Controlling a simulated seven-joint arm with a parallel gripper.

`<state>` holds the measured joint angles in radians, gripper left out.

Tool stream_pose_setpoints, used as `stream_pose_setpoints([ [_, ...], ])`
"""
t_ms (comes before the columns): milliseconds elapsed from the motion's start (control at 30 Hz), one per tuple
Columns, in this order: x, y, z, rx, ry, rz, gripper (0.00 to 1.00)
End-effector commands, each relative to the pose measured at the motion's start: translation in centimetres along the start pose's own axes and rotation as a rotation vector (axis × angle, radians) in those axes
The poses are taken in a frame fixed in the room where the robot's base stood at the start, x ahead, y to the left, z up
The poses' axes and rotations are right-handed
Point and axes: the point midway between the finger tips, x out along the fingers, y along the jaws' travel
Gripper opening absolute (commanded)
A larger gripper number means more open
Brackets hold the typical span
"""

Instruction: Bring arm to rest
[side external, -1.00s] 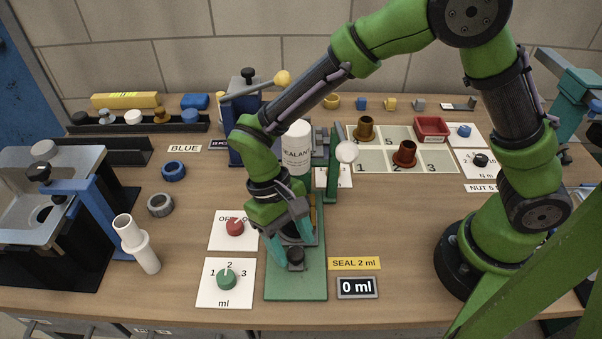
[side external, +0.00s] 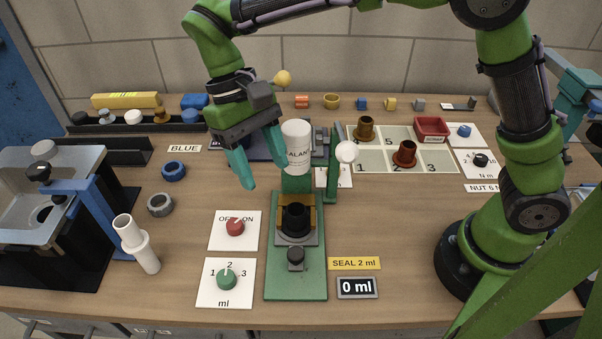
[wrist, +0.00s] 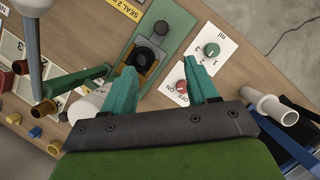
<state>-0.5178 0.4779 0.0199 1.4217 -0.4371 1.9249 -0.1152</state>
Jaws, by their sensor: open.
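My gripper (side external: 258,170) is raised above the bench, left of the white sealant bottle, with its two teal fingers apart and nothing between them. In the wrist view my gripper (wrist: 162,95) also shows open and empty. Below and to its right stands the green sealant station (side external: 312,275), with a black ring-shaped part (side external: 295,218) seated in its yellow-edged holder. The white sealant bottle (side external: 297,140) stands upside down above that holder. Part of the blue press behind my gripper is hidden.
A red knob (side external: 235,227) and a green knob (side external: 227,278) sit on white cards left of the station. A display (side external: 358,288) reads 0 ml. A tray of numbered cells (side external: 435,168) lies at the back right.

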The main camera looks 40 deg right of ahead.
Motion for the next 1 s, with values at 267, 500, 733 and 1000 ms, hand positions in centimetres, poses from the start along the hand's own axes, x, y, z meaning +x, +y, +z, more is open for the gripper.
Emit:
stream_pose_setpoints([
  [267, -0.8, 0.0, 0.0, 0.000, -0.001, -0.001, 0.58],
  [500, -1.1, 0.5, 0.1, 0.003, 0.014, -0.009, 0.58],
  [733, -3.9, 6.2, 2.3, 0.031, 0.198, -0.113, 0.58],
  [1000, -4.7, 14.2, 6.7, 0.126, 0.543, -0.260, 0.58],
])
